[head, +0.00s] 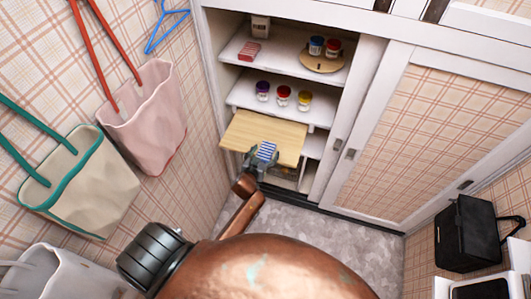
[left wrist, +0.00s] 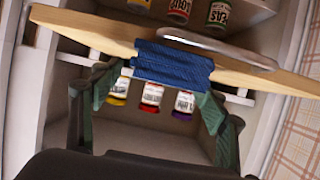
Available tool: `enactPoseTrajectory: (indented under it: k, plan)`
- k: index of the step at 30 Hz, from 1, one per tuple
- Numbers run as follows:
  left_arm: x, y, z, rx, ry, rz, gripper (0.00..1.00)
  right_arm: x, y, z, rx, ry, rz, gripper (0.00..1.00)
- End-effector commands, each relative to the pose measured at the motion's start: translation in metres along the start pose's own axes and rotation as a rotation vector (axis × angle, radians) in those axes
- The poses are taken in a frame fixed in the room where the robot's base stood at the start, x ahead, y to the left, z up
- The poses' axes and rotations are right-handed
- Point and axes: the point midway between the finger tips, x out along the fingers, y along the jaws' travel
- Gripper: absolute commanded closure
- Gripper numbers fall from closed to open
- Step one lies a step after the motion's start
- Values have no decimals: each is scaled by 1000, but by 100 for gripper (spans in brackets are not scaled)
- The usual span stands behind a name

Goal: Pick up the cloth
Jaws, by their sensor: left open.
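The cloth (head: 267,150) is blue with white stripes in the head view and lies at the front edge of a wooden board (head: 238,133). In the left wrist view the cloth (left wrist: 172,66) is folded over the board's edge and hangs down a little. My left gripper (head: 262,160) is at that edge, its arm reaching up from below. In the left wrist view its green fingers (left wrist: 162,92) are spread wide, one on each side of the cloth, with nothing gripped between them. My right gripper is not in view.
Shelves above and behind the board hold several small jars (head: 283,96), a red box (head: 249,51) and a round wooden tray (head: 321,63). A curved metal rim (left wrist: 215,45) lies by the cloth. Bags (head: 145,115) hang at left. The floor (head: 310,215) in front is clear.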

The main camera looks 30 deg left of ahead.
Motion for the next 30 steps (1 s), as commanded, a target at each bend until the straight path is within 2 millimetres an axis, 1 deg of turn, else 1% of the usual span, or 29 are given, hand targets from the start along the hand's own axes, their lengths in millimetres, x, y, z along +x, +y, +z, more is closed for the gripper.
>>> enactPoseTrajectory:
  k: [1, 4, 12, 13, 30]
  plan:
    - [8, 0, 0, 1, 0, 0, 32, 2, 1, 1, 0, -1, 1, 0]
    - [16, 0, 0, -1, 0, 0, 32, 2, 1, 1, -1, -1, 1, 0]
    - [18, -2, 0, -2, 0, -2, 32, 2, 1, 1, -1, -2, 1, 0]
    - [18, -2, 0, -2, 0, -2, 33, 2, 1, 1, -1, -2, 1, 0]
    - [18, -3, 1, -2, -1, -4, 72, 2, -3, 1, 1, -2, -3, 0]
